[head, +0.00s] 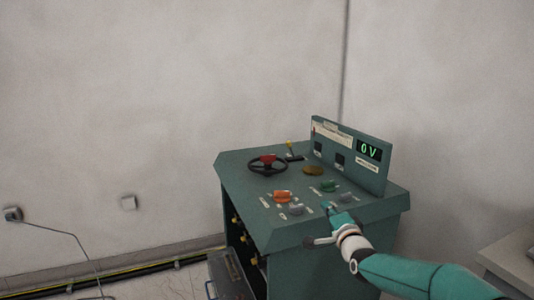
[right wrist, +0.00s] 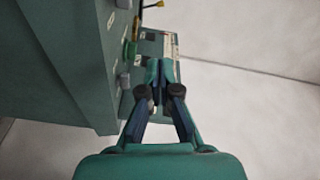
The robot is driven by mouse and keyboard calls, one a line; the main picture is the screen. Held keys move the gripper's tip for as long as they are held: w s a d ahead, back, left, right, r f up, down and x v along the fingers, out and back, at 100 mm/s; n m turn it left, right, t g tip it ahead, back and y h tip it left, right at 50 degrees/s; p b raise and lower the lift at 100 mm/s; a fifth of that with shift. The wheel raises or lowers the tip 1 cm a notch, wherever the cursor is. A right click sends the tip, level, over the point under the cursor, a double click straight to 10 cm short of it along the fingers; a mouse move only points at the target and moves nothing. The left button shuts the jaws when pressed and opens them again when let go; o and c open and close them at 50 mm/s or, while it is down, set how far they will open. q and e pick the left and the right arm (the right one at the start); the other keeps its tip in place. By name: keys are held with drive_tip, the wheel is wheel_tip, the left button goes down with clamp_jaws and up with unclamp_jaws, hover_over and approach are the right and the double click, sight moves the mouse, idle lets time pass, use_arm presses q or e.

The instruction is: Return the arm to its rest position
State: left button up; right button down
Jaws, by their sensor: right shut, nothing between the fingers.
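My right gripper (head: 331,210) is shut and empty. In the head view its arm (head: 400,271) comes in from the lower right, and the fingertips are over or close to the front right part of the green control console (head: 295,240). The right wrist view shows the two closed fingers (right wrist: 158,72) pointing along the console's panel, with the console side (right wrist: 60,60) to the left. Whether the fingertips touch the panel I cannot tell. My left gripper is not in view.
The console carries a black handwheel with a red centre (head: 267,164), an orange knob (head: 283,196), a green knob (head: 328,186) and a display reading 0 V (head: 369,150). A pale table (head: 512,258) stands at the lower right. A cable (head: 60,231) runs at the left.

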drive_tip(key=s+f+g+p, duration=0.2)
drive_tip(key=s+f, duration=0.1)
drive_tip(key=f, duration=0.5)
drive_tip(key=s+f+g+p, duration=0.1)
drive_tip(key=s+f+g, duration=0.15)
drive_tip(key=f, duration=0.65)
drive_tip(key=s+f+n+g+p, duration=0.2)
drive_tip(key=s+f+g+p, duration=0.15)
drive_tip(key=s+f, duration=0.8)
drive_tip(key=s+a+f+n+g, duration=0.1)
drive_tip(key=s+f+n+g, duration=0.1)
drive_tip(key=s, duration=0.7)
drive_tip(key=s+a+f+n+g, duration=0.2)
drive_tip(key=s+f+n+g, duration=0.1)
drive_tip(key=s, duration=0.7)
drive_tip(key=s+a+f+n+g, duration=0.1)
drive_tip(key=s+n+g, duration=0.3)
drive_tip(key=s, duration=0.6)
drive_tip(key=shift+s+a+f+y, duration=0.25)
drive_tip(key=shift+f+y, duration=0.15)
drive_tip(key=shift+f, duration=0.4)
